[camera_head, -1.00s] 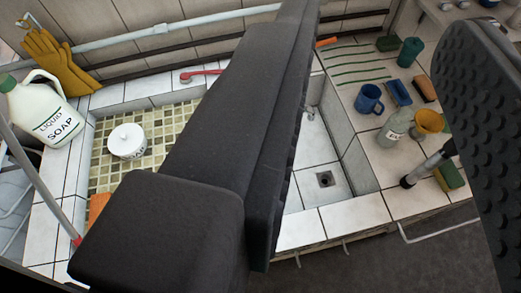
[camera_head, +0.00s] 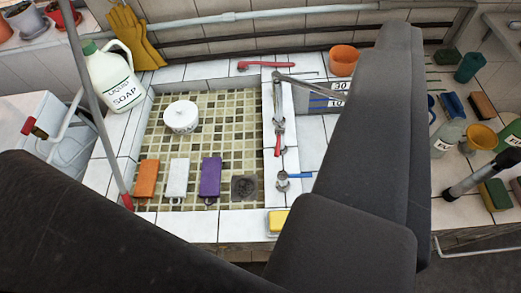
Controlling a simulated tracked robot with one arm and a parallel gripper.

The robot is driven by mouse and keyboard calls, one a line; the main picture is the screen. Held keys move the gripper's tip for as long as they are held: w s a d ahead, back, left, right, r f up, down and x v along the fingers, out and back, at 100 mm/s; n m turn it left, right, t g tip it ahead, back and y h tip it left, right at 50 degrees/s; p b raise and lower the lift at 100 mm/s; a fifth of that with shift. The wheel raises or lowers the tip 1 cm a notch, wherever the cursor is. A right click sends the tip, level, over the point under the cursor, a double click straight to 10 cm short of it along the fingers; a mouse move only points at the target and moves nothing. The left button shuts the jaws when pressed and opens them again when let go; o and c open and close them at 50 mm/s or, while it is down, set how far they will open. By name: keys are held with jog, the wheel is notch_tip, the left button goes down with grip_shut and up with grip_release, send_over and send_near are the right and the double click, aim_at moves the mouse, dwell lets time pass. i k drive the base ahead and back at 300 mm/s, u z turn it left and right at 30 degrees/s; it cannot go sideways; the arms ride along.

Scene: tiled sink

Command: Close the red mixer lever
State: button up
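The mixer stands on the tiled divider right of the mosaic basin, its grey spout (camera_head: 312,88) reaching right. A short red lever (camera_head: 277,146) points toward me at its lower end. A blue lever (camera_head: 298,176) sits nearer me, pointing right. One dark finger of my gripper (camera_head: 385,130) crosses the right half of the view, to the right of the red lever and apart from it in the picture. No held thing shows.
A soap jug (camera_head: 117,85) stands left. A red-handled item (camera_head: 262,64) lies on the back ledge. An orange pot (camera_head: 344,60) stands behind my finger.

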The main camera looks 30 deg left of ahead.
aim_at(279, 131)
jog(key=k, duration=1)
jog(key=u, duration=0.4)
jog(key=i, duration=1)
jog(key=k, duration=0.6)
jog(key=z, duration=0.45)
jog(key=i, duration=1.3)
jog(key=u, duration=0.55)
